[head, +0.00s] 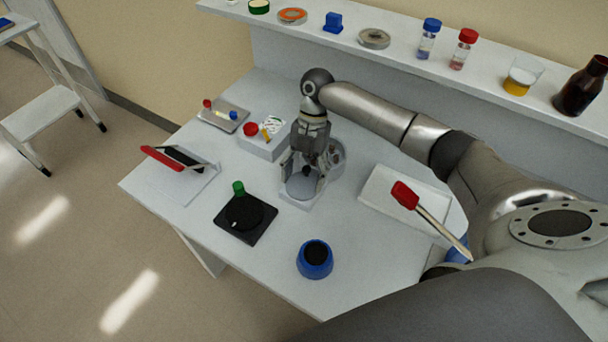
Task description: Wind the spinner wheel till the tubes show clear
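The spinner has a grey wheel (301,187) on a white base, on the white table. A small dark knob (306,171) shows on the wheel. Behind it, to the right, is a round grey holder (337,157) with small dark items that may be the tubes; it is partly hidden, and I cannot tell whether they are clear. My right gripper (305,176) reaches down over the wheel. Its fingers are spread on either side of the knob, with no visible grip on it. My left gripper is not in view.
A blue round pot (315,260) is in front. A shelf (395,59) with vials and bottles runs behind.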

